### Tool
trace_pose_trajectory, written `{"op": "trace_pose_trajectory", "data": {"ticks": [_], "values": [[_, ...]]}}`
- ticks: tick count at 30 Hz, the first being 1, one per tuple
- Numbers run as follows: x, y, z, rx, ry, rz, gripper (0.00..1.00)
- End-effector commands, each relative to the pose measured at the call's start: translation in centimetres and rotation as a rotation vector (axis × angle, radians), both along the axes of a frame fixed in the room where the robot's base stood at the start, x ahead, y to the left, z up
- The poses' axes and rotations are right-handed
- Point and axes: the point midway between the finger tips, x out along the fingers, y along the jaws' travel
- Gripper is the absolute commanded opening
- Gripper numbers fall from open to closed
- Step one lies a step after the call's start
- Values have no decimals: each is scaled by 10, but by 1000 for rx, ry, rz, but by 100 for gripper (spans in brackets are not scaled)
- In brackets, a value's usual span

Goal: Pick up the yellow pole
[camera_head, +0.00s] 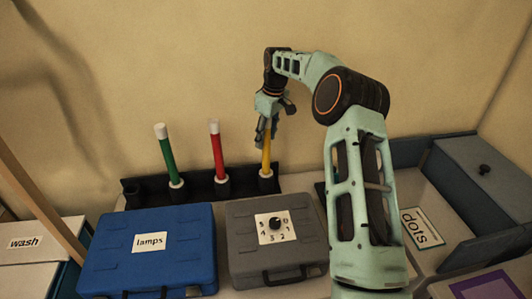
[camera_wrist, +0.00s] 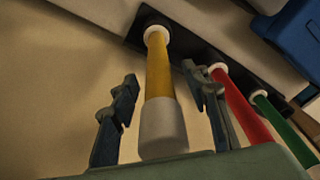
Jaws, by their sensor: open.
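The yellow pole (camera_head: 266,152) stands upright in a holder of the black rack (camera_head: 137,190), at the back of the counter. My gripper (camera_head: 267,128) is at its upper part in the head view, where the fingers hide the pole's top. In the wrist view the yellow pole (camera_wrist: 159,80), with its white cap toward the camera and a white collar at its base, lies between the two spread fingers of my gripper (camera_wrist: 160,110). Gaps show on both sides, so the fingers do not appear to touch it.
A red pole (camera_head: 217,152) and a green pole (camera_head: 167,155) stand to the left in the same rack. In front are a blue case (camera_head: 188,266) labelled "lamps" and a grey case (camera_head: 242,243) with a dial. A "dots" label (camera_head: 422,228) lies at right beside a grey box (camera_head: 490,180).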

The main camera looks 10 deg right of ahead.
Motion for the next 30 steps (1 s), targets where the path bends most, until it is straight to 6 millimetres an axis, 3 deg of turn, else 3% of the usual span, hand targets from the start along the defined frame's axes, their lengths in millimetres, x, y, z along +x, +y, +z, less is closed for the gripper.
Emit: {"op": "trace_pose_trajectory", "data": {"ticks": [6,18,30], "values": [[0,0,-1,0,0,-1,41],[0,0,0,0,0,-1,0],[0,0,1,0,-1,-1,0]]}}
